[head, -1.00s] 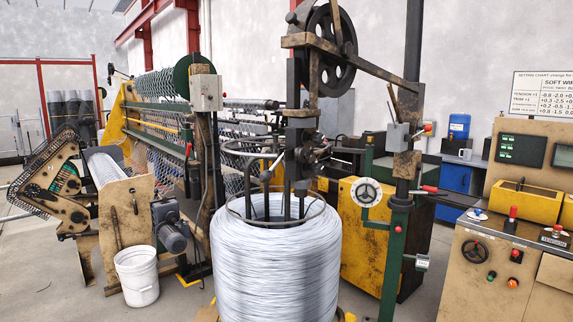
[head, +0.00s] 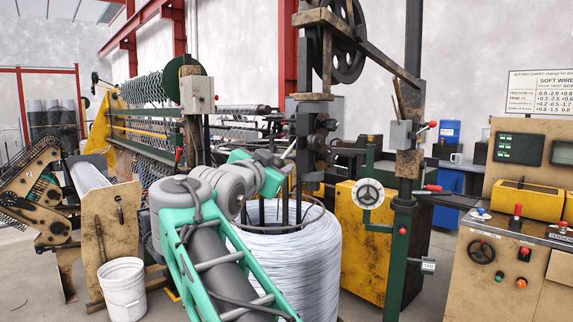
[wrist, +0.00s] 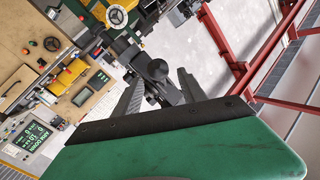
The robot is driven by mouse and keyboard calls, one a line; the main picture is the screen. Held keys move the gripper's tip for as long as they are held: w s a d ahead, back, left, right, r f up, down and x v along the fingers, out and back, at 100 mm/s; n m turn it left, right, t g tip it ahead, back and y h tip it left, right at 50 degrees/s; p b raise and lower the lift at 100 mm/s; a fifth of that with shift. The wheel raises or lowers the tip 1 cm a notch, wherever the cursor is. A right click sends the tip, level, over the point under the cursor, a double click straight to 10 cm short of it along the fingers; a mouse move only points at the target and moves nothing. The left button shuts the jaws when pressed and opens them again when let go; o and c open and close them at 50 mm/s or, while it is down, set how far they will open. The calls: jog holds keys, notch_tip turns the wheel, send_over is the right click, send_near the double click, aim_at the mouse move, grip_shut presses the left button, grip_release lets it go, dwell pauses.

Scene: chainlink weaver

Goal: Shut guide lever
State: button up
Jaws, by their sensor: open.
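In the wrist view, a dark lever with a round black knob (wrist: 157,69) shows beyond and between the fingers of my gripper (wrist: 158,87). It looks like the guide lever, though no label confirms this. The fingers are apart with nothing clearly held; I cannot tell whether they touch the lever. In the head view, my arm reaches over the wire coil (head: 300,265) toward the dark post with rollers and knobs (head: 316,145). My fingertips are hard to make out there, and the lever's position is unclear.
A green post with a red-handled lever (head: 432,188) and a handwheel (head: 369,194) stands right of the coil. The control console (head: 500,270) is at the right. A white bucket (head: 122,283) is on the floor at left. The mesh machine (head: 150,125) stands behind.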

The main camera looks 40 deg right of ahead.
aim_at(284, 159)
jog(key=shift+d+r, duration=0.15)
jog(key=shift+w+d, duration=0.15)
jog(key=shift+d, duration=0.15)
jog(key=p+x, duration=0.2)
jog(key=x, duration=0.5)
jog(key=shift+a, duration=0.1)
grip_shut()
dwell(0.9)
